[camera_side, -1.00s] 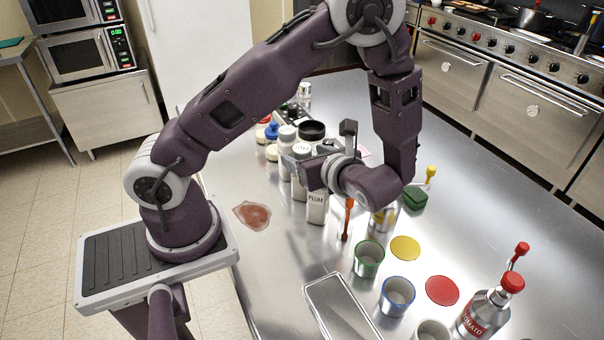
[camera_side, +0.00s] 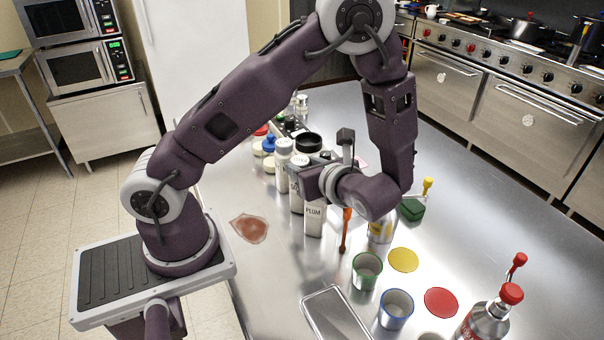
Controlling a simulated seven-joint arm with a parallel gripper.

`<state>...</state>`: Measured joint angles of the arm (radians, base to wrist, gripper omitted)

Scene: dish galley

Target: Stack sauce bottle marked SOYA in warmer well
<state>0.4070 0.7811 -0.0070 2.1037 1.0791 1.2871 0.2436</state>
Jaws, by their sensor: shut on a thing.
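My gripper (camera_side: 308,180) reaches left from the wrist, low over the steel counter, among a group of white bottles. It is shut at a white-capped bottle (camera_side: 297,190) whose label is partly hidden and shows letters like "SO". The fingertips are mostly hidden. The bottle looks upright; I cannot tell whether its base touches the counter. A bottle marked PLUM (camera_side: 314,218) stands just in front, its top hidden by my gripper. A dark-rimmed round opening (camera_side: 308,140) lies behind the bottles; I cannot tell whether it is the warmer well.
Another white bottle (camera_side: 284,160) stands close at left. An orange-red utensil (camera_side: 345,230) and a can are right of PLUM. Green-rimmed (camera_side: 366,272) and blue-rimmed cups (camera_side: 396,310), a tray (camera_side: 335,318) and a TOMATO bottle (camera_side: 485,322) stand nearer.

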